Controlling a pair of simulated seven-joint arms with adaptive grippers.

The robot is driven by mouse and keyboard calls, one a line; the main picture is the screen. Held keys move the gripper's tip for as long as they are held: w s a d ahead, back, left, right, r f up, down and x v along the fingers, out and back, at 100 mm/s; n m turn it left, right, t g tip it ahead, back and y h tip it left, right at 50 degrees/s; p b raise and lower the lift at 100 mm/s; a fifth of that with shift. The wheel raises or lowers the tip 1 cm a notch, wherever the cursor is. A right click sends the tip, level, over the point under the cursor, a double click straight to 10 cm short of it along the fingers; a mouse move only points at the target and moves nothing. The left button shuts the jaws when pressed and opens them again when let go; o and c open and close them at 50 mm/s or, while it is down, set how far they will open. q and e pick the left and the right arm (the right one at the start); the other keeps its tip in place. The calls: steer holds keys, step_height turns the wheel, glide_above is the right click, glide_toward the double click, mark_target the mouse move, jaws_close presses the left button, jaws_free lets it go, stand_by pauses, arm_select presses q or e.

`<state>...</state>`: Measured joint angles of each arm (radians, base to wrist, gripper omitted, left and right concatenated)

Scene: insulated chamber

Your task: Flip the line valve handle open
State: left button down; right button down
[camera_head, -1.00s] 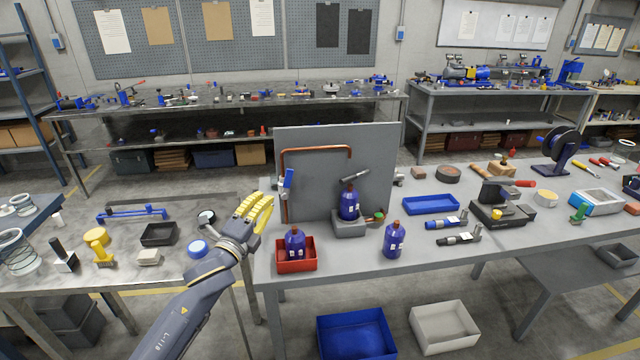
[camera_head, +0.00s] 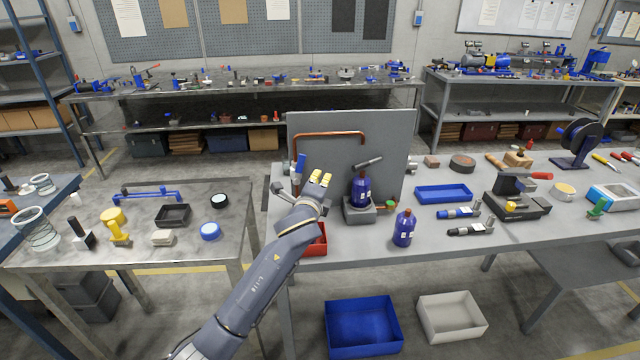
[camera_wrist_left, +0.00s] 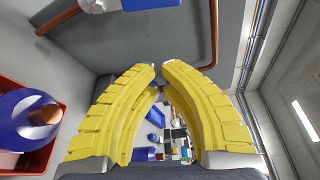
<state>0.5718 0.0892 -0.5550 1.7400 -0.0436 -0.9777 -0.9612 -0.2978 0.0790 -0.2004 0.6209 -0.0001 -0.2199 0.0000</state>
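The line valve sits on the copper pipe (camera_head: 330,135) at the left of the upright grey panel (camera_head: 385,150). Its blue handle (camera_head: 300,163) stands roughly upright in the head view. In the left wrist view a blue part of the valve (camera_wrist_left: 150,4) shows at the top edge, beside its pale body. My left gripper (camera_head: 321,178) is in front of the panel, right of the valve and apart from it. Its yellow fingertips (camera_wrist_left: 159,74) nearly meet, with nothing seen between them. It hides part of the lower pipe. My right gripper is not in view.
A red bin (camera_head: 316,243) with a blue bottle (camera_wrist_left: 25,120) is below my left gripper, partly hidden by my arm. Another blue bottle (camera_head: 361,188) stands on a grey block (camera_head: 358,210) at the right, and one bottle (camera_head: 403,228) stands on the bench.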

mark_target(299, 169)
arm_select(q)
steer(key=w+a, duration=0.2)
steer(key=w, duration=0.3)
steer(key=shift+w+a+r, duration=0.15)
steer(key=shift+a+r, duration=0.1)
steer(key=shift+a, duration=0.15)
stand_by(0.3)
steer(key=shift+a+r+n+t, duration=0.3)
steer(key=shift+a+r+n, duration=0.1)
steer(key=shift+n, duration=0.35)
steer(key=shift+a+r+n+t, duration=0.3)
steer(key=shift+a+n, duration=0.1)
steer(key=shift+n, duration=0.35)
